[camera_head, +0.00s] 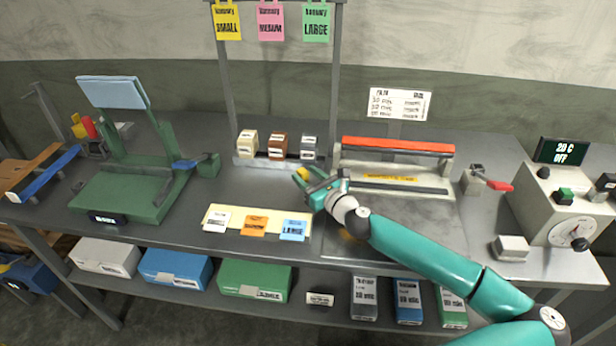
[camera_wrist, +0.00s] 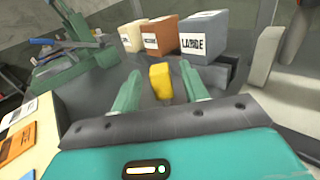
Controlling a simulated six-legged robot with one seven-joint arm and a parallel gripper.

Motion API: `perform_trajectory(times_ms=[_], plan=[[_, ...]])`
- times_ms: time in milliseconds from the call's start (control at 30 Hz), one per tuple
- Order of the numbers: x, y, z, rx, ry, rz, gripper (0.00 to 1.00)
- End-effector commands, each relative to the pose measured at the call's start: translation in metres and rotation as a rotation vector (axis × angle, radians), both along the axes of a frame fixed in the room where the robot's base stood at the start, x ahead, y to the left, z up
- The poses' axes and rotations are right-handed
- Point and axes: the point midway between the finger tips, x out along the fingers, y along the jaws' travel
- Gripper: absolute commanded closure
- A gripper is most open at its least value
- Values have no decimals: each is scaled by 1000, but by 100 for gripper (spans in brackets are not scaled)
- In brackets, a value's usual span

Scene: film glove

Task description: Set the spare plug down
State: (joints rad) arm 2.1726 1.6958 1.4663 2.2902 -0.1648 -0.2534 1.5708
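A small yellow block (camera_wrist: 161,80) shows between and just beyond my fingertips in the wrist view. It may be the spare plug; no label on it shows. It is also at the tip of my gripper in the head view (camera_head: 302,173). My gripper (camera_wrist: 160,84) is open, with a gap visible on each side of the yellow block. In the head view my gripper (camera_head: 308,183) is low over the bench, in front of the small boxes. Whether the block rests on the bench is hard to tell.
Cream (camera_head: 248,144), brown (camera_head: 277,146) and grey (camera_head: 309,148) boxes stand just behind my gripper. A card strip (camera_head: 256,212) lies front left. A red-barred sealer (camera_head: 398,147) is to the right, a green stand (camera_head: 128,195) to the left. Bare bench lies between stand and strip.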

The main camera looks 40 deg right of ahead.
Motion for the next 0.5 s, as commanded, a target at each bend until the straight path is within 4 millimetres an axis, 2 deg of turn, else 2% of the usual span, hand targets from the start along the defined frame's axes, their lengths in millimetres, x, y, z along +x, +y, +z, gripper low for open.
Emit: perform_trajectory(times_ms=[167, 233, 500], plan=[[0, 0, 3, -2, 0, 0, 56], [-7, 0, 2, 0, 0, -1, 56], [-50, 5, 2, 1, 0, -4, 56]])
